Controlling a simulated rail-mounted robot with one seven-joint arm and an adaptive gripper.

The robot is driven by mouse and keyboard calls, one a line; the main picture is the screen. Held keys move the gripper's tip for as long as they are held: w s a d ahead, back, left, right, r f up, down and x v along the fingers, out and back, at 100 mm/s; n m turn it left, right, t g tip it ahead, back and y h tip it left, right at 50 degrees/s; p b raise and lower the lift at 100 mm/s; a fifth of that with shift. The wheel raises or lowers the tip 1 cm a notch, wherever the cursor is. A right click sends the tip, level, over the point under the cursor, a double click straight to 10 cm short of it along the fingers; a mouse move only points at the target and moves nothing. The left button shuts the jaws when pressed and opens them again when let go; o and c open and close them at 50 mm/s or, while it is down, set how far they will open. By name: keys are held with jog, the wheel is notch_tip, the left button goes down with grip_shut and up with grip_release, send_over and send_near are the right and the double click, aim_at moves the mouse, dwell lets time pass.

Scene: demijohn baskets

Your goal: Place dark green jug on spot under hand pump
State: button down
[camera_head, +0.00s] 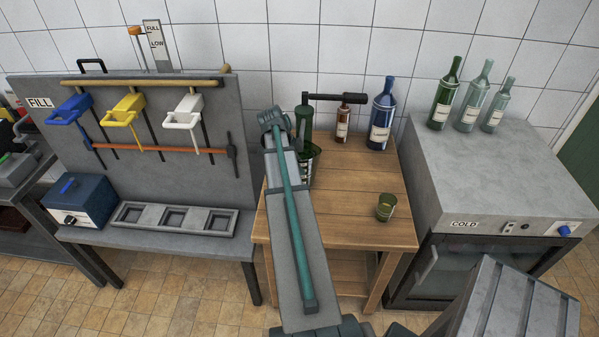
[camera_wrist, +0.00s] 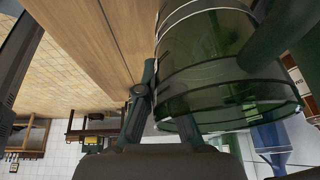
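The dark green jug (camera_head: 312,158) is see-through and open-topped, at the back left of the wooden table, partly hidden by my arm in the head view. It fills the upper right of the tilted wrist view (camera_wrist: 205,80). A dark green upright (camera_head: 303,118) with a black horizontal lever, seemingly the hand pump, stands close by the jug. My gripper (camera_wrist: 165,100) is at the jug's rim, with one finger along the outside and the other meeting the rim; it looks shut on the wall. Whether the jug touches the table is unclear. The spot is hidden.
A brown bottle (camera_head: 343,120) and a blue bottle (camera_head: 381,117) stand to the right of the pump. A small green glass (camera_head: 386,207) is at the table's right. The table's (camera_head: 350,200) middle is clear. A grey fill station (camera_head: 150,140) is left; a cooler (camera_head: 480,180) is right.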

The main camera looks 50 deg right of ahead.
jog(key=shift+f, duration=1.1)
jog(key=shift+f, duration=0.15)
jog(key=c, duration=1.3)
grip_release()
jog(key=b+v, duration=0.2)
jog(key=v, duration=1)
